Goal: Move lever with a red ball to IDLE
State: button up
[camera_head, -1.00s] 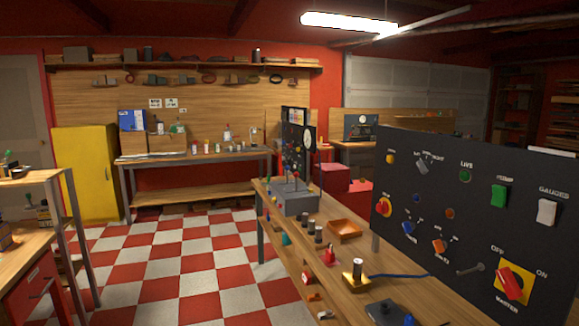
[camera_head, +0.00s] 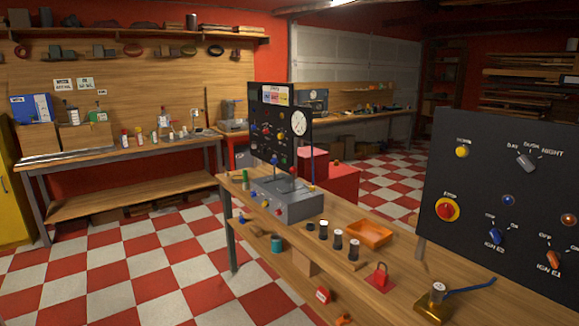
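A grey lever box (camera_head: 292,208) stands on the far part of the wooden workbench, in front of a black upright panel. Thin levers rise from the top of the box. A small red ball (camera_head: 292,171) shows at the top of one lever, against the dark panel. Another lever beside it has a dark ball (camera_head: 275,160). The lever positions and any IDLE mark are too small to read. My gripper is not in view.
The workbench (camera_head: 385,285) also holds an orange tray (camera_head: 370,234), several small cylinders, a red padlock-like piece (camera_head: 378,277) and a brass-coloured base (camera_head: 436,303). A large black switch panel (camera_head: 500,200) stands at the right. The checkered floor (camera_head: 130,265) left of the bench is clear.

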aim_at(293, 169)
jog(key=i+z, duration=0.1)
jog(key=i, duration=0.4)
jog(key=i+j+z, duration=0.1)
jog(key=i, duration=0.35)
jog(key=i+j+z, duration=0.1)
jog(key=i+j, duration=0.15)
jog(key=i, duration=0.25)
jog(key=i+j+z, duration=0.1)
jog(key=i, duration=0.35)
jog(key=i+j+z, duration=0.1)
jog(key=i+j, duration=0.2)
jog(key=i, duration=0.15)
